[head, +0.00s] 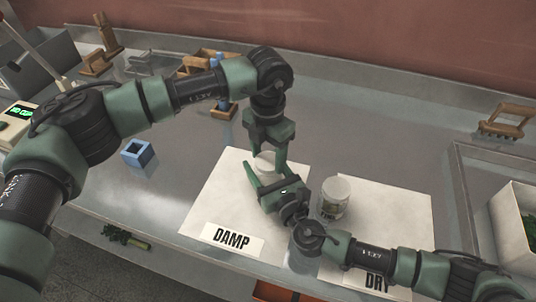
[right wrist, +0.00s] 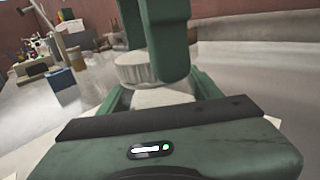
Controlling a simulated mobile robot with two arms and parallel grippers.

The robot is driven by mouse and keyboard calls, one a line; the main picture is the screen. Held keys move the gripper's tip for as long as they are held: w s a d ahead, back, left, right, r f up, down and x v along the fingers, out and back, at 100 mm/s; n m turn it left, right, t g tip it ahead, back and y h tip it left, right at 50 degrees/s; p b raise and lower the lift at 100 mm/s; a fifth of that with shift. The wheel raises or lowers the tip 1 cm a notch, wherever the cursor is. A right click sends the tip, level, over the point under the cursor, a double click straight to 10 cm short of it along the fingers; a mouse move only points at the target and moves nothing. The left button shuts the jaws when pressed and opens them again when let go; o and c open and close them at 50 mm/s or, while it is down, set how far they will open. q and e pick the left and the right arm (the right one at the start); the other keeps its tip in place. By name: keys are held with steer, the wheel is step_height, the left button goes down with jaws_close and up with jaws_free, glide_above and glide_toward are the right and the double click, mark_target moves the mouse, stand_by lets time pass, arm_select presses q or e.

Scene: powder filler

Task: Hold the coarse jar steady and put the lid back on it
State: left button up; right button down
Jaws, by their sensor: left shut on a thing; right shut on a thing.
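A pale jar stands on the white mat marked DAMP (head: 204,212); it is mostly hidden by my grippers in the head view. In the right wrist view the jar (right wrist: 160,97) sits between the fingers of my right gripper (right wrist: 158,92), which is shut on it from the side. My left gripper (right wrist: 150,62) comes down from above and is shut on a white ribbed lid (right wrist: 134,70). The lid is at the jar's mouth; I cannot tell whether it is seated. In the head view the lid (head: 265,157) shows as a white round patch.
A blue open block (head: 138,154) lies left. A wooden rack (head: 508,121) and a white bin (head: 515,220) are at the right. Bare bench lies behind the mats.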

arm_select(q)
steer(key=o, duration=1.6)
step_height(320, 180, up, 12)
steer(key=shift+r, duration=0.1)
arm_select(e)
steer(key=shift+c, duration=1.2)
jaws_free()
